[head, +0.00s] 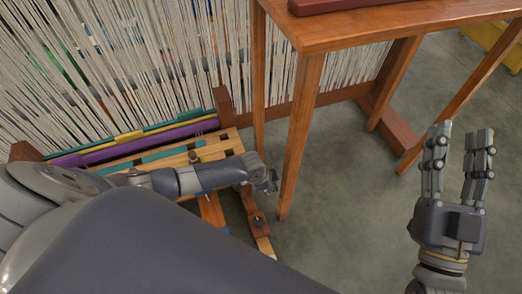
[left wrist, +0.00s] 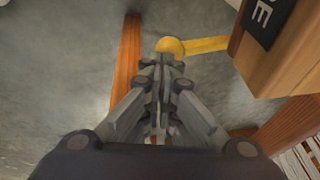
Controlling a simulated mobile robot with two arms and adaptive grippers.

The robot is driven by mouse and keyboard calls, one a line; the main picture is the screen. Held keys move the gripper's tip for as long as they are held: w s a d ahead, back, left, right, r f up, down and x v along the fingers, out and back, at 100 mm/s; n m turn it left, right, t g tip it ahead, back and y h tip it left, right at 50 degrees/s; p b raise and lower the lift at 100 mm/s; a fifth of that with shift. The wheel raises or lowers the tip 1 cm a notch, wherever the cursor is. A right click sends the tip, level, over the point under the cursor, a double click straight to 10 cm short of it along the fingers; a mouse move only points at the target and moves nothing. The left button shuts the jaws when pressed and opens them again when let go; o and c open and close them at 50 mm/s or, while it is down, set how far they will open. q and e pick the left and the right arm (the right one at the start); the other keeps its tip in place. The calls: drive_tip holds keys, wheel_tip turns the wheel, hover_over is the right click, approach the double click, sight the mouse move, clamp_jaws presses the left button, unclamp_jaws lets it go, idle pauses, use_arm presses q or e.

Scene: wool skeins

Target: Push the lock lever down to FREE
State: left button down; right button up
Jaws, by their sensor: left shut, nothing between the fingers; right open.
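The lock lever appears to be the yellow bar with a round knob (left wrist: 170,46) in the left wrist view, running right to a wooden block. A black label (left wrist: 268,18) ending in "E" is on that block; the rest is cut off. My left gripper (left wrist: 163,68) is shut and empty, its tips overlapping the knob's lower edge in the picture; I cannot tell whether they touch. In the head view my left gripper (head: 268,182) is beside the wooden loom frame, and I cannot make out the lever there. My right gripper (head: 458,150) is open and empty over the floor.
A wooden table (head: 370,27) with slim legs stands just right of my left gripper. The loom with hanging pale yarn (head: 130,60) fills the back left. A wooden beam (left wrist: 126,65) crosses the grey floor in the left wrist view.

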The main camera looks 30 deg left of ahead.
use_arm(q)
drive_tip(key=shift+s+d+f, duration=0.1)
drive_tip(key=shift+f, duration=0.3)
idle(0.3)
drive_tip(key=v, duration=1.2)
idle(0.3)
